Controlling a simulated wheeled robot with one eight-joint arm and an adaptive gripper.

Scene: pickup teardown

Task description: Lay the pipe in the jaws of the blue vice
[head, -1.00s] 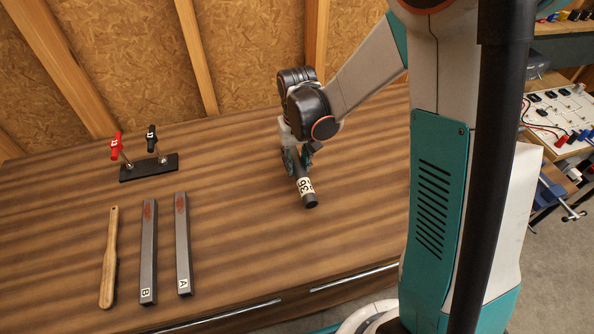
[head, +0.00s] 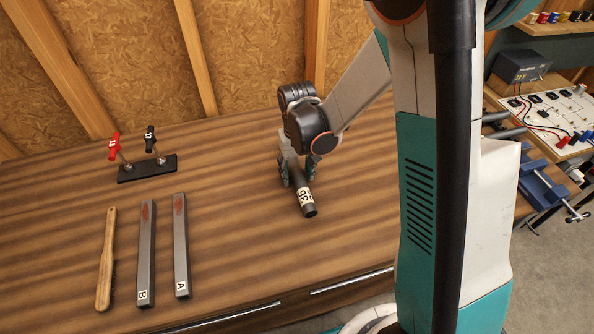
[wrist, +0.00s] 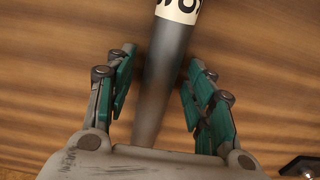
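The dark grey pipe (head: 308,208) lies on the wooden bench with its white label towards the front. My gripper (head: 299,175) is low over its rear part, fingers either side of it. In the wrist view my gripper (wrist: 157,75) is open, with the pipe (wrist: 165,70) between its teal pads. A gap shows on the left; on the right the pad is very near the pipe, and I cannot tell if it touches. The blue vice (head: 545,186) is at the far right, beyond my arm column, which hides part of that side.
Bars A (head: 181,245) and B (head: 146,250) and a wooden-handled brush (head: 106,260) lie at the left. A black base with red and black clamp handles (head: 147,168) stands behind them. A white panel with wires (head: 555,115) is at the right. The bench between bars and pipe is clear.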

